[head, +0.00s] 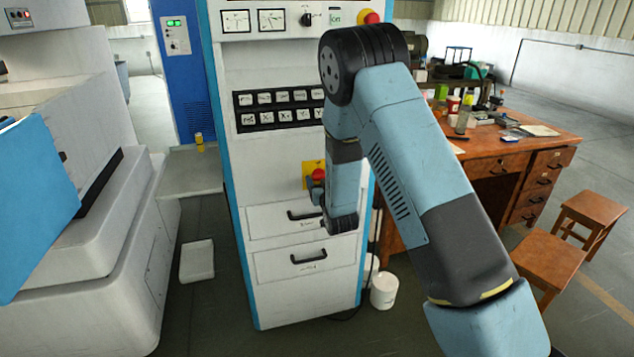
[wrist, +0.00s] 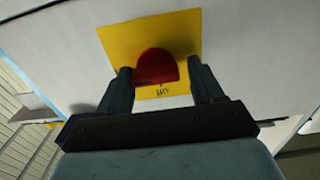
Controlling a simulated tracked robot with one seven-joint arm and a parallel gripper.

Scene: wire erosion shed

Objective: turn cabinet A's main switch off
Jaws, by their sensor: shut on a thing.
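The main switch (wrist: 157,68) is a red knob on a yellow plate (wrist: 183,28) on the front of a white and blue cabinet (head: 275,170). In the head view the red knob (head: 318,174) shows just left of my forearm, above two drawers. My gripper (wrist: 157,80) is shut on the red knob, with one dark finger at each side of it. In the head view my wrist partly covers the plate and the fingertips are hard to make out.
Drawer handles (head: 308,259) stick out below the switch. Higher up are a button panel (head: 278,108), meters and a red button (head: 370,17). A wooden desk (head: 500,160) with clutter stands at right, with stools (head: 545,262) and a white bucket (head: 384,290). A white machine stands at left.

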